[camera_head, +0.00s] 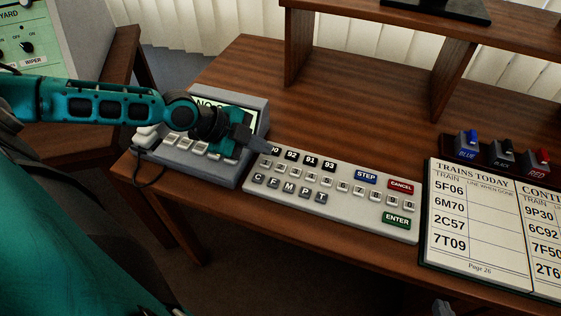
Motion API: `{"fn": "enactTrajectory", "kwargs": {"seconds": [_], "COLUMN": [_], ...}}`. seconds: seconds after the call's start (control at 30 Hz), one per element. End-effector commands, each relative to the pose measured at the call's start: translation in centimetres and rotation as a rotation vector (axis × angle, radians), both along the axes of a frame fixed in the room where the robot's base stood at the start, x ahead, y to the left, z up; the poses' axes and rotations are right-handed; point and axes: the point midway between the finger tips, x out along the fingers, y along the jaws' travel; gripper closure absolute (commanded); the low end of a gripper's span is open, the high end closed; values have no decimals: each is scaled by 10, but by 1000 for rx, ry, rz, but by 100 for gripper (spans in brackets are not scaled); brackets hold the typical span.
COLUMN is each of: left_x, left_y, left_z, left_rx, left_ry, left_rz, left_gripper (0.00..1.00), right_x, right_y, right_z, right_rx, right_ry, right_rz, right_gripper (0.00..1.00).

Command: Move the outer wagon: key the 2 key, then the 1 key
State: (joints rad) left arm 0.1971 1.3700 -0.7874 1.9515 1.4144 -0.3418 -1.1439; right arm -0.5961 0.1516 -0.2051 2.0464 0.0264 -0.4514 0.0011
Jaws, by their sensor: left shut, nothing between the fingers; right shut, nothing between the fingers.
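The pale keypad (330,211) lies on the desk. Its number row runs from the left end to the right, with the 1 key (265,163) leftmost and the 2 key (280,167) beside it; their labels are too small to read surely. My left gripper (268,147) is shut and empty, its tips at the keypad's upper left corner by the 90 key, just above the number row. I cannot tell whether it touches. My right gripper (445,308) barely shows at the bottom edge, shut and away from the keypad. No wagon is in view.
A grey display unit (255,105) stands left of the keypad, its screen starting "NO", partly hidden by my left arm. STEP (366,176), CANCEL (401,186) and ENTER (397,219) keys sit right. A train book (480,225) and lever switches (503,152) lie further right.

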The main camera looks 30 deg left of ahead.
Motion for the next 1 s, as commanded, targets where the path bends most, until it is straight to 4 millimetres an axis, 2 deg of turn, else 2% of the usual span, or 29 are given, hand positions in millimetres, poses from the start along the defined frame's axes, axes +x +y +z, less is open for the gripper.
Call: {"fn": "enactTrajectory", "kwargs": {"seconds": [0.03,0.3,1.0], "left_x": [0,0,0], "left_y": [0,0,0], "left_z": [11,35,34], "left_rx": [0,0,0], "left_ry": [0,1,0], "left_rz": [0,-1,0], "left_gripper": [100,100,100], "right_x": [0,-1,-1], "right_y": [0,1,1], "right_z": [10,32,30], "right_rx": [1,1,2], "right_ry": [1,3,4], "right_rz": [-1,0,-1], "right_gripper": [100,100,100]}}
